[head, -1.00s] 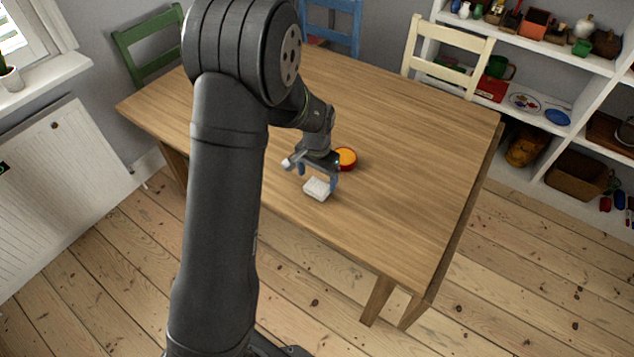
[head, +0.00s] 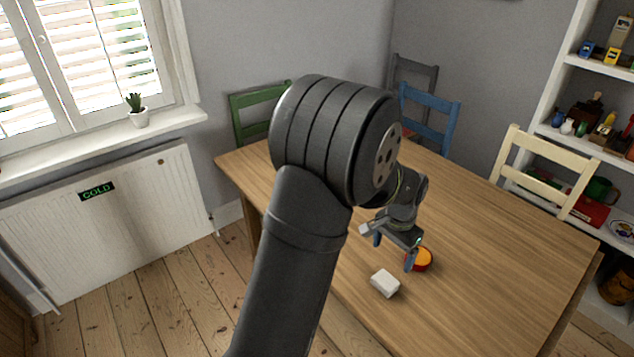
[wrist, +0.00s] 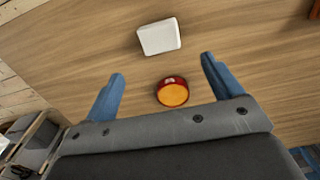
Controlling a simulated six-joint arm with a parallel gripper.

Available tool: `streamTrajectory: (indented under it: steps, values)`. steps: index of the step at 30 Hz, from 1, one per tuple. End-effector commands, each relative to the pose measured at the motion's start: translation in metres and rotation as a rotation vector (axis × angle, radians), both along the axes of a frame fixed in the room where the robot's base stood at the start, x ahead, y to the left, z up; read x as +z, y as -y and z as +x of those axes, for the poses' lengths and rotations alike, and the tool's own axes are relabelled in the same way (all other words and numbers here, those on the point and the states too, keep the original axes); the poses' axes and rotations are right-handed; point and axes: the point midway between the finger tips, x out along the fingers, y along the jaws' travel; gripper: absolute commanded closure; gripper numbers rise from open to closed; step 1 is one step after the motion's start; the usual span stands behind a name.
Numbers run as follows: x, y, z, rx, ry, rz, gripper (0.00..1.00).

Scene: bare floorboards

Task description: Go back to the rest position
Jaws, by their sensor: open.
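My gripper (head: 393,254) is open and empty above the wooden table (head: 500,255). Its two blue fingers are spread apart in the wrist view (wrist: 164,82). A small white block (head: 385,283) lies on the table near its front edge, apart from the fingers; it also shows in the wrist view (wrist: 159,37). A round red container with an orange top (head: 422,259) stands on the table just right of the gripper. In the wrist view the red container (wrist: 172,92) appears between the fingers, below them on the table.
A green chair (head: 255,105), a blue chair (head: 440,110) and a cream chair (head: 545,180) stand around the table. A white shelf (head: 570,62) with many small items is at the right. A radiator (head: 110,225) is under the window at left. The table's right part is clear.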

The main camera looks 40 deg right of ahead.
Motion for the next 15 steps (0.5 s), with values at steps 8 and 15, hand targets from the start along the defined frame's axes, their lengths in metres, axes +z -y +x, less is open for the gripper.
streamTrajectory:
  steps: [8, 15]
  values:
    - [-0.047, -0.001, 0.000, 0.000, -0.002, 0.006, 0.16]
    - [-0.094, -0.001, 0.000, 0.000, -0.002, 0.005, 0.16]
